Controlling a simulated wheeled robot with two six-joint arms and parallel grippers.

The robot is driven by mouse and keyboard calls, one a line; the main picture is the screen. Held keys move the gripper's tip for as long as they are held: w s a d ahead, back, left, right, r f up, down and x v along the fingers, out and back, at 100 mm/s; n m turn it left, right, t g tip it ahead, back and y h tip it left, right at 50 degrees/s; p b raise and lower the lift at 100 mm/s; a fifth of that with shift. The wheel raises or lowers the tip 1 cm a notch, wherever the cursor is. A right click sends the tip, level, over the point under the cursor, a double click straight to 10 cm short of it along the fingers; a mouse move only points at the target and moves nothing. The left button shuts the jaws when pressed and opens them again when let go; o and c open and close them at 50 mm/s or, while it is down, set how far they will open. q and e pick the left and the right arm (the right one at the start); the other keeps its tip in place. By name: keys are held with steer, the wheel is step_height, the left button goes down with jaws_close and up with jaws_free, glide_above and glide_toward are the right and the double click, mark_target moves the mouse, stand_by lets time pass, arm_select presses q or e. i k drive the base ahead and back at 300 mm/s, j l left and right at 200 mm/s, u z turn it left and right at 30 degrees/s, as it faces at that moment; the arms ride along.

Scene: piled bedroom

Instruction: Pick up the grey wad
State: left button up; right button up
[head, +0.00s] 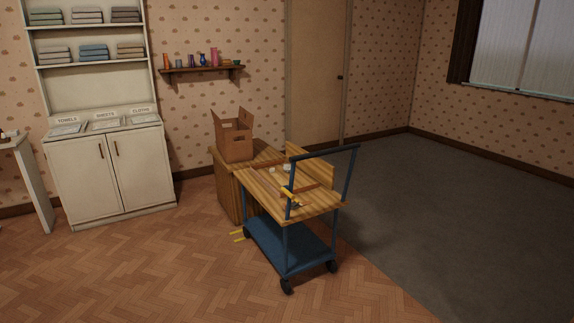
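A small pale grey lump (287,167), which may be the grey wad, sits on the wooden top of a blue-framed cart (262,186), towards its back. A smaller whitish piece (272,170) lies just left of it. Both are too small to make out clearly. Neither of my grippers shows in the head view.
A yellow item (289,193) lies near the cart's front handle. An open cardboard box (236,139) stands on a wooden cabinet (231,187) behind the cart. The parquet in front and the dark carpet (450,210) are clear.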

mark_target(286, 167)
steer(key=i, duration=2.35)
steer(key=i+l+z, duration=0.1)
steer(key=l, duration=0.2)
steer(key=i+l+z, duration=1.05)
steer(key=i, duration=0.15)
steer(key=i+l+z, duration=0.2)
steer(key=i+z, duration=0.25)
steer(key=i+u, duration=0.3)
steer(key=i, duration=0.15)
steer(key=i+u, duration=0.25)
steer(key=i, duration=0.2)
steer(key=i+l+u, duration=0.55)
steer(key=i, duration=0.25)
steer(key=i+j+u, duration=0.15)
steer(key=i+u, duration=0.15)
steer(key=u, duration=0.15)
steer(key=i+u, duration=0.35)
steer(key=u, duration=0.15)
steer(key=i+u, duration=0.3)
steer(key=u, duration=0.15)
steer(key=i+l+u, duration=0.2)
steer(key=u, duration=0.3)
steer(key=i+l, duration=0.05)
steer(key=i, duration=0.05)
